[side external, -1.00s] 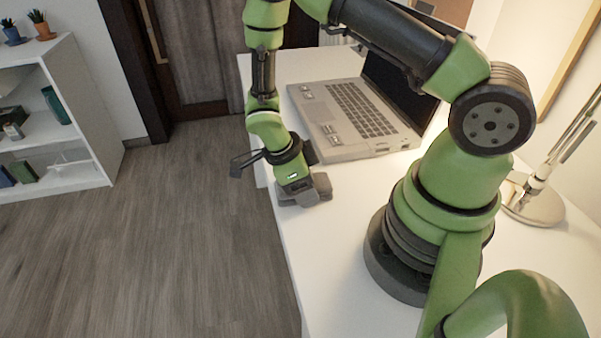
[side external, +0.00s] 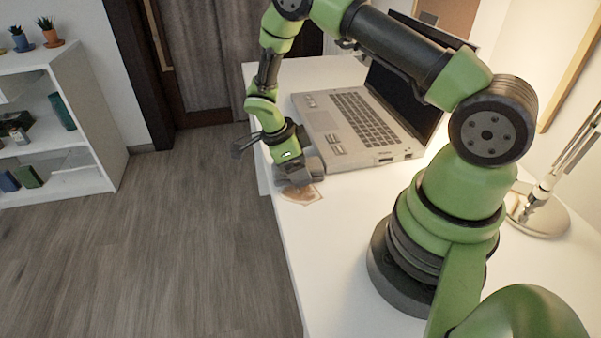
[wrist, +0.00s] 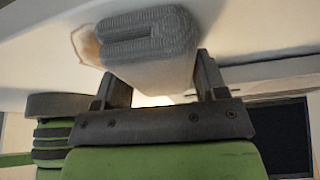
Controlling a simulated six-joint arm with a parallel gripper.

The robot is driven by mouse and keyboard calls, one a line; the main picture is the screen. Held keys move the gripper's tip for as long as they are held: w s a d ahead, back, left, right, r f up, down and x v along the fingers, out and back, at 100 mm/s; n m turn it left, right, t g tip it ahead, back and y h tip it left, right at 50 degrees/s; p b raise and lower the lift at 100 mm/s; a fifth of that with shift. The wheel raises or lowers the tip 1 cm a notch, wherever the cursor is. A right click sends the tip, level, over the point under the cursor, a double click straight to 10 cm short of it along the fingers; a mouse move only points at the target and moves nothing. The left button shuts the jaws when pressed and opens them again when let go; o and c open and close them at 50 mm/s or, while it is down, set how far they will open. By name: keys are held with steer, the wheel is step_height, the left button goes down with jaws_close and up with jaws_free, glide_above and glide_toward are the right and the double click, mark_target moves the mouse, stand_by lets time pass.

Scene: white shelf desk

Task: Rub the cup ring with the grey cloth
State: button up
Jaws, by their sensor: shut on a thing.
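My gripper (side external: 296,169) is low over the desk's left edge, left of the laptop. It is shut on the folded grey cloth (wrist: 150,45), which fills the space between the fingers in the wrist view. In the side view the cloth (side external: 293,180) shows as a grey lump at the desk top and seems to touch it. The brown cup ring (side external: 301,195) shows on the white desk just in front of the cloth. Part of it also shows at the cloth's left in the wrist view (wrist: 86,46). The rest of the ring is hidden by the cloth.
An open laptop (side external: 350,122) lies close to the right of my gripper. A lamp base (side external: 540,212) stands at the desk's right. The white desk (side external: 325,260) is clear in front of the ring. The floor drops away left of the desk edge.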

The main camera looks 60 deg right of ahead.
steer(key=shift+r, duration=3.9)
